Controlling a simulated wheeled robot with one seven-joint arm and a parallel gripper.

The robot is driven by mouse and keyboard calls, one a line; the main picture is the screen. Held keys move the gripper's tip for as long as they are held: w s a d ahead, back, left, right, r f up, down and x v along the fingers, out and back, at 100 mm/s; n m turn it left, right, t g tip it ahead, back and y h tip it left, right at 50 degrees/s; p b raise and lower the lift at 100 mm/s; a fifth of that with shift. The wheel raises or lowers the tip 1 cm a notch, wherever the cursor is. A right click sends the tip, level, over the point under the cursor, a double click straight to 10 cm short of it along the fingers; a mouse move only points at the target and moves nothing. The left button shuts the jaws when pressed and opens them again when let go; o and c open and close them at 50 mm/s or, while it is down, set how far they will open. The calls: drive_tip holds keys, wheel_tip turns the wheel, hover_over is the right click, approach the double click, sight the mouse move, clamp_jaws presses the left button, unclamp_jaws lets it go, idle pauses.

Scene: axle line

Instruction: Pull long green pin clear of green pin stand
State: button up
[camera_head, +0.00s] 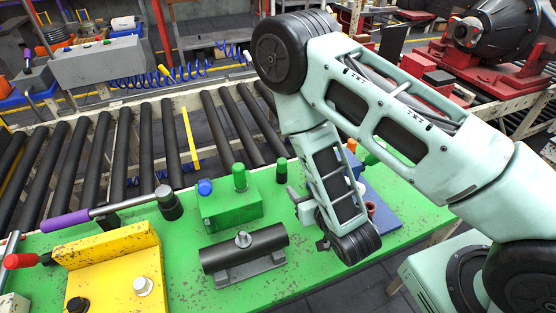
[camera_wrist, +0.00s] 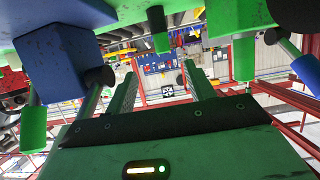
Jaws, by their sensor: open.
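The green pin stand (camera_head: 232,212) is a green block on the bench, left of my arm in the head view. A green-capped pin (camera_head: 239,177) stands upright in it, beside a blue-capped pin (camera_head: 205,187). The wrist view looks upside down. There the stand (camera_wrist: 236,16) is at the upper right, with the green cap (camera_wrist: 243,60) and the blue cap (camera_wrist: 305,70) hanging from it. My gripper (camera_wrist: 160,70) is open, with nothing between its fingers. In the head view my gripper (camera_head: 298,203) is partly hidden by my wrist, right of the stand and apart from it.
A separate dark post with a green cap (camera_head: 282,171) stands between the stand and my arm. A dark cylinder (camera_head: 243,248) lies on a cradle in front. A yellow bracket (camera_head: 120,265) and purple-handled lever (camera_head: 65,221) are at left. A blue block (camera_head: 384,208) is behind my wrist.

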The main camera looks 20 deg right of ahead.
sight(284, 167)
drive_tip(key=b+x, duration=0.2)
drive_tip(key=b, duration=0.1)
drive_tip(key=b+x, duration=0.3)
drive_tip(key=b, duration=0.1)
drive_tip(key=b+x, duration=0.2)
drive_tip(key=b, duration=0.1)
drive_tip(key=shift+f+b, duration=0.3)
drive_tip(key=shift+b, duration=0.1)
drive_tip(key=x, duration=0.1)
drive_tip(key=p+x, duration=0.2)
drive_tip(key=x, duration=0.1)
drive_tip(key=shift+w+r, duration=0.1)
drive_tip(key=shift+r, duration=0.25)
drive_tip(key=p+x, duration=0.2)
drive_tip(key=x, duration=0.3)
drive_tip(key=shift+w+a+r, duration=0.1)
drive_tip(key=shift+w+f, duration=0.25)
drive_tip(key=shift+w, duration=0.25)
drive_tip(key=c, duration=1.1)
